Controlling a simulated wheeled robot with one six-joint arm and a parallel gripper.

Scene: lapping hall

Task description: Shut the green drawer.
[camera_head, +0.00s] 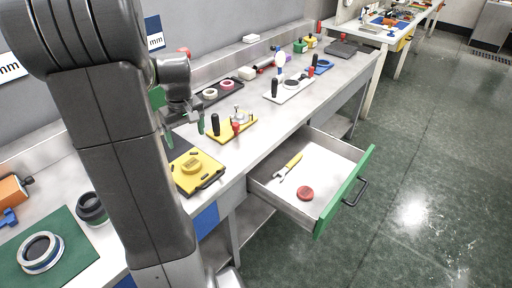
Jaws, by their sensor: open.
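The green drawer (344,192) is pulled out from under the workbench, and its green front with a dark handle (356,192) faces right. Inside it lie a yellow-handled tool (290,164) and a round red piece (305,193). My gripper (200,125) is over the bench top, left of and above the drawer, apart from it. Its jaws are small and partly hidden by my arm, and nothing shows between them.
The bench top (262,142) bears a yellow plate (198,185), a yellow tray (246,128) with dark and red handles, and a white plate (300,92). A green mat (72,262) lies at lower left. The green floor (420,200) right of the drawer is clear.

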